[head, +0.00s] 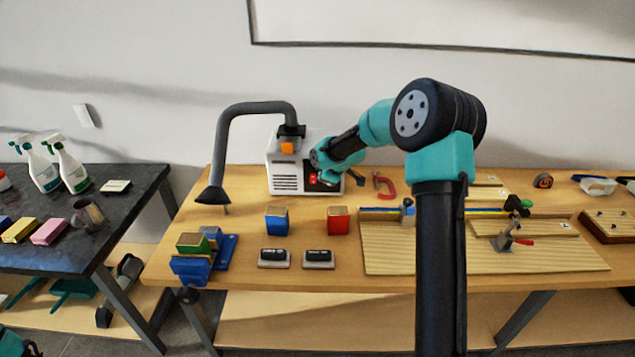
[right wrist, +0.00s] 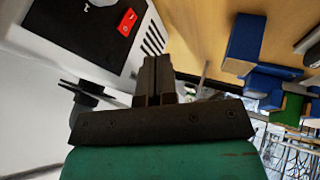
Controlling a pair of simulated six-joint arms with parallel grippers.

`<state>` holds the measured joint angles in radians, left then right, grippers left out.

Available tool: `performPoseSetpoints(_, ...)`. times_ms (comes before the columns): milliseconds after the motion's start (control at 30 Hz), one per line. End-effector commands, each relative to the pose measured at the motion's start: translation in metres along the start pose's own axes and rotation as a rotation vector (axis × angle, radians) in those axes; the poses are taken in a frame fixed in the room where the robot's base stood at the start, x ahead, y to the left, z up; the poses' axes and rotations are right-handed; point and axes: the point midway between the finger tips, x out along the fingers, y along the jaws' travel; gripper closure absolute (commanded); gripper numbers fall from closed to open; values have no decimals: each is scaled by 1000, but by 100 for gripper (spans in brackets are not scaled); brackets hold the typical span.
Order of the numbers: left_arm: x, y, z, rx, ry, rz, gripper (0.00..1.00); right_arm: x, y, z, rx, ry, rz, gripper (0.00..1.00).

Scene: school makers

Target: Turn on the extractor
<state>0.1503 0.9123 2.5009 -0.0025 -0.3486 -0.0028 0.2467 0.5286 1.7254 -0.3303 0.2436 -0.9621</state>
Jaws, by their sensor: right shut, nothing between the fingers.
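The extractor (head: 283,180) is a white box at the back of the wooden table, with a black bent hose (head: 222,140) and nozzle on its left. Its front has a dark panel with a red switch (head: 313,178); the right wrist view shows this red rocker switch (right wrist: 128,22) at the top, with white marks. Which way the rocker is pressed I cannot tell. My right gripper (head: 320,160) is close to the panel; its fingers (right wrist: 154,78) are shut and empty, apart from the switch in the right wrist view. My left gripper is not in view.
A blue block (head: 277,222) and a red block (head: 338,222) stand in front of the extractor, with two small black-topped items before them. A red clamp (head: 385,186) lies to its right. A wooden board (head: 385,255) with a fixture fills the table's right.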

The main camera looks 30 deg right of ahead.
Motion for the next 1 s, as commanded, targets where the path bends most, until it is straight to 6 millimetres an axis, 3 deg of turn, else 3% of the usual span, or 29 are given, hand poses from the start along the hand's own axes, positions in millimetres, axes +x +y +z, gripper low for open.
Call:
performPoseSetpoints(267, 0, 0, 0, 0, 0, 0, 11, 25, -1, 0, 0, -1, -3, 100)
performPoseSetpoints(767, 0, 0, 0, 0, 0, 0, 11, 102, -2, 0, 1, -1, -3, 100)
performPoseSetpoints(1000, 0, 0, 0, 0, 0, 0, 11, 113, 21, 1, 2, 0, 1, 100)
